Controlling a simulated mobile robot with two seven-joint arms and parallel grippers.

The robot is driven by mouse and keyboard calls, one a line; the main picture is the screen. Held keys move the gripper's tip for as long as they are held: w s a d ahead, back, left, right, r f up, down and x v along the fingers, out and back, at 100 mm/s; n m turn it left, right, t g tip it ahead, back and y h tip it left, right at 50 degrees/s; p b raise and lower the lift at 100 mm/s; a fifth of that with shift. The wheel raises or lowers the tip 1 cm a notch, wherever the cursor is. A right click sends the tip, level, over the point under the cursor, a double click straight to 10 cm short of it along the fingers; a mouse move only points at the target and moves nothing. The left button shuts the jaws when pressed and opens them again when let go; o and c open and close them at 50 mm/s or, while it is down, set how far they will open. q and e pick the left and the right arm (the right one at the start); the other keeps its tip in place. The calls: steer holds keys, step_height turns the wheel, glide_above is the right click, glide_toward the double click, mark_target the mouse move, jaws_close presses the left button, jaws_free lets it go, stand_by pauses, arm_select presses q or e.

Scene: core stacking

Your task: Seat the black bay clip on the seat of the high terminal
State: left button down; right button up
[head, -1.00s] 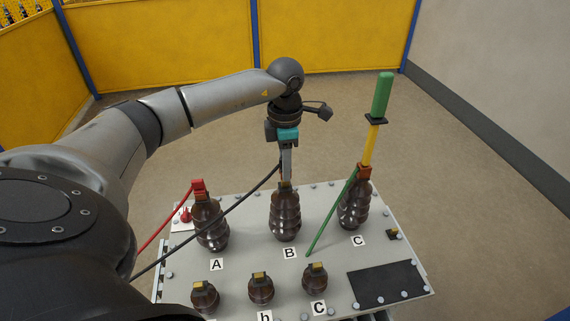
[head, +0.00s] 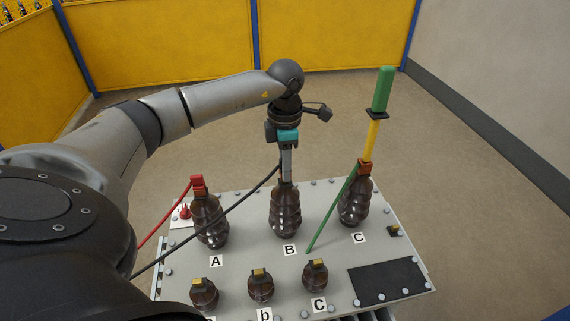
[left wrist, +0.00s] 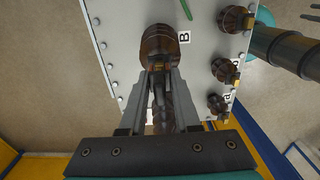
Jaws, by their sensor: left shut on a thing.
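My left gripper (head: 287,178) is shut at the top of the tall brown terminal B (head: 286,212), with its fingers pointing straight down. A black cable (head: 222,217) runs from the fingers down to the lower left. The black bay clip at its end is between the fingers and cannot be made out clearly. The top of terminal B is hidden behind the fingertips, so I cannot tell whether the clip touches its seat. In the left wrist view, the fingers (left wrist: 160,75) meet over terminal B (left wrist: 158,42). My right gripper is not in view.
Tall terminal A (head: 209,222) wears a red clip (head: 197,184) with a red cable. Tall terminal C (head: 355,207) bears a green-and-yellow stick (head: 380,90) and a green cable (head: 331,212). Small brown terminals (head: 261,287) stand in front on the grey panel (head: 245,250).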

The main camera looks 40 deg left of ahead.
arm_select(q)
steer(key=shift+f+b, duration=0.55)
steer(key=shift+f, duration=0.35)
steer(key=c, duration=0.5)
jaws_free()
steer(key=shift+c, duration=0.2)
step_height(320, 180, up, 15)
steer(key=shift+r+p, duration=0.15)
steer(key=shift+p, duration=0.2)
steer(key=shift+d, duration=0.1)
